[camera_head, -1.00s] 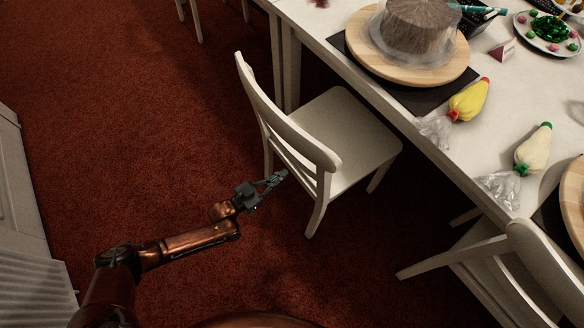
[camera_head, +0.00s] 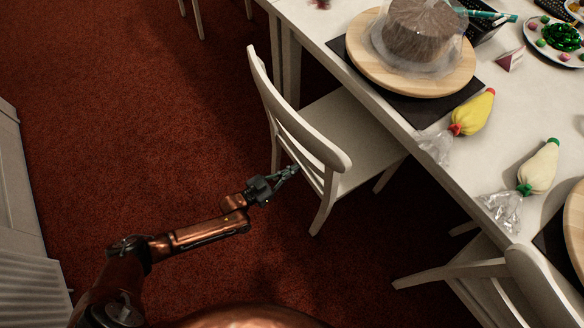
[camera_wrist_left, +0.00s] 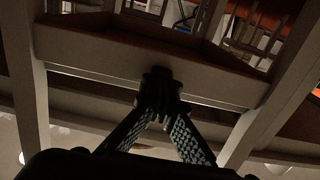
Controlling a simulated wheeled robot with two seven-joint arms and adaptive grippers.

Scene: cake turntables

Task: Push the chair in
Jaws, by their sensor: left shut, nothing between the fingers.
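The white wooden chair (camera_head: 310,140) stands at the long side of the white table (camera_head: 394,112), with its slatted back toward me. The far edge of its seat (camera_head: 358,135) reaches the table edge and partly passes under it. My left gripper (camera_head: 293,171) is shut and empty, with its tips at the chair's back. In the left wrist view, the closed fingertips (camera_wrist_left: 158,84) are against or very near a pale crossbar (camera_wrist_left: 105,62) of the chair; contact is not certain. My right gripper is in neither view.
A second white chair (camera_head: 500,275) stands at the lower right. The table holds a wrapped cake (camera_head: 420,35) on a wooden turntable (camera_head: 400,80), a yellow piping bag (camera_head: 473,112) and a cream one (camera_head: 538,170). Red carpet (camera_head: 130,120) is clear to the left.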

